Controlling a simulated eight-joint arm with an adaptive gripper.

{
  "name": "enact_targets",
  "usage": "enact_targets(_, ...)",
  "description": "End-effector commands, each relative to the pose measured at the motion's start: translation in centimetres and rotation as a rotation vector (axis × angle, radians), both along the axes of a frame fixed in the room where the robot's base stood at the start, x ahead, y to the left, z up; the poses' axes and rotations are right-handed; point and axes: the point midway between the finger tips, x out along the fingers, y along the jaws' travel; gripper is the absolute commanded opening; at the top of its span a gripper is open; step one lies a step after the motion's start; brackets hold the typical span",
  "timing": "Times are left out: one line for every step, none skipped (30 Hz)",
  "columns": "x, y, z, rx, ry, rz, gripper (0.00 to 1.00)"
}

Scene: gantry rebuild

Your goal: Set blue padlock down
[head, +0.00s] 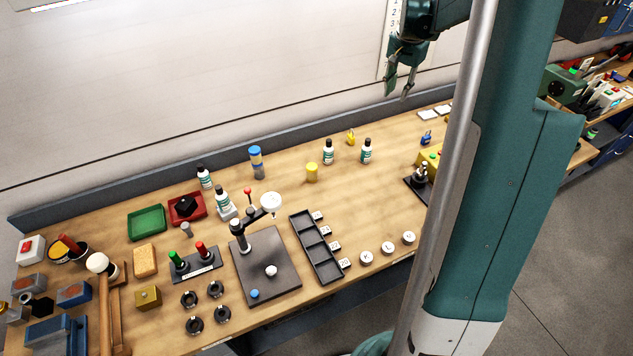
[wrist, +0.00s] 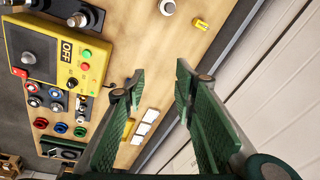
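A small blue padlock (head: 426,138) stands on the wooden bench at the right in the head view, just left of my column.
A yellow padlock (head: 350,138) stands farther left, near white bottles (head: 366,152). White cards (head: 429,114) lie behind the blue padlock. Bare wood shows around the blue padlock. My column hides the bench's right part.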

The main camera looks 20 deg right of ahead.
Motion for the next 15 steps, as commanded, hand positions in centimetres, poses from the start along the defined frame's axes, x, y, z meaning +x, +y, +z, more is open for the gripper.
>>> enact_targets(-0.2, 1.5, 0.8, -0.007, -0.007, 0.025, 0.28)
enact_targets(-0.4, 2.3, 1.3, -0.010, -0.011, 0.040, 0.28)
enact_targets(-0.6, 3.3, 1.8, -0.015, -0.016, 0.058, 0.28)
enact_targets(-0.8, 4.1, 2.2, -0.019, -0.020, 0.071, 0.28)
enact_targets(-0.9, 4.8, 2.6, -0.024, -0.025, 0.086, 0.28)
enact_targets(-1.2, 5.8, 3.1, -0.029, -0.030, 0.105, 0.28)
enact_targets(-1.4, 6.6, 3.5, -0.033, -0.034, 0.119, 0.28)
enact_targets(-1.6, 7.3, 3.9, -0.037, -0.038, 0.132, 0.28)
enact_targets(-1.9, 8.3, 4.3, -0.042, -0.044, 0.152, 0.28)
enact_targets(-2.1, 9.1, 4.7, -0.047, -0.048, 0.166, 0.28)
enact_targets(-2.4, 9.8, 5.0, -0.051, -0.052, 0.180, 0.28)
enact_targets(-2.7, 10.7, 5.4, -0.056, -0.059, 0.198, 0.28)
enact_targets(-3.0, 11.5, 5.8, -0.059, -0.062, 0.212, 0.28)
enact_targets(-3.2, 12.2, 6.1, -0.063, -0.066, 0.227, 0.28)
enact_targets(-3.6, 13.1, 6.5, -0.070, -0.073, 0.245, 0.28)
